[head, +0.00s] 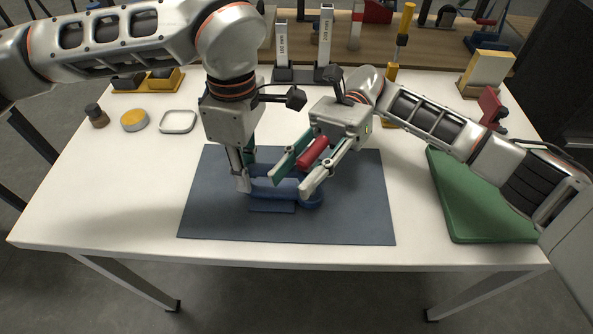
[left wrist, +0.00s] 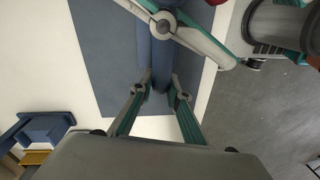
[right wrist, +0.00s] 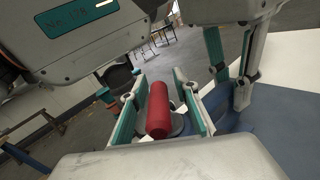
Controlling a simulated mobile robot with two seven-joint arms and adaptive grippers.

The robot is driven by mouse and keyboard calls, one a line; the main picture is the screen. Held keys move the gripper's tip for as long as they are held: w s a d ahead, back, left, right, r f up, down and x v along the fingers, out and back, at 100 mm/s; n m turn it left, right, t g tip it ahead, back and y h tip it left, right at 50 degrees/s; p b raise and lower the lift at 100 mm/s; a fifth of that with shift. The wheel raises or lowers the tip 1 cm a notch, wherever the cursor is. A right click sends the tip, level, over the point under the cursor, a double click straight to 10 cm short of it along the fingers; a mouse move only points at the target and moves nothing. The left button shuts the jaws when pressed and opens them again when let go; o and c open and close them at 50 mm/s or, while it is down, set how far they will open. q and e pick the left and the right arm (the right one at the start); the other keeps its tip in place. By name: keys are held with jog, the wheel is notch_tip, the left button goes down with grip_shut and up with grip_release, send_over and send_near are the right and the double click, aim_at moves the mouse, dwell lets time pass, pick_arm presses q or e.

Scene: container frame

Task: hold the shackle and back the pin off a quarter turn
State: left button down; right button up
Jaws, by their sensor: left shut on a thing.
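The blue shackle (head: 272,188) sits on the dark blue mat (head: 345,215) in the middle of the table. My left gripper (head: 246,178) points down and is shut on its left part; in the left wrist view the blue bar (left wrist: 157,65) runs between the fingers. The red pin bar (head: 312,152) is tilted at the right side of the shackle. My right gripper (head: 290,185) is open, with a finger on either side of it. In the right wrist view gaps show between the red bar (right wrist: 157,112) and both fingers. The pin's thread is hidden.
A dark bottle (head: 96,115), a yellow-topped tin (head: 134,120) and a shallow dish (head: 178,121) stand at the left. A green pad (head: 475,205) lies at the right. Upright gauges (head: 282,50) stand behind. The table's front strip is clear.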

aim_at(322, 145)
pick_arm(q)
jog(key=shift+f, duration=0.1)
pick_arm(e)
jog(key=shift+v, duration=3.65)
pick_arm(q)
jog(key=c, duration=1.8)
grip_release()
jog(key=shift+c, duration=0.2)
pick_arm(e)
jog(key=shift+f, duration=0.1)
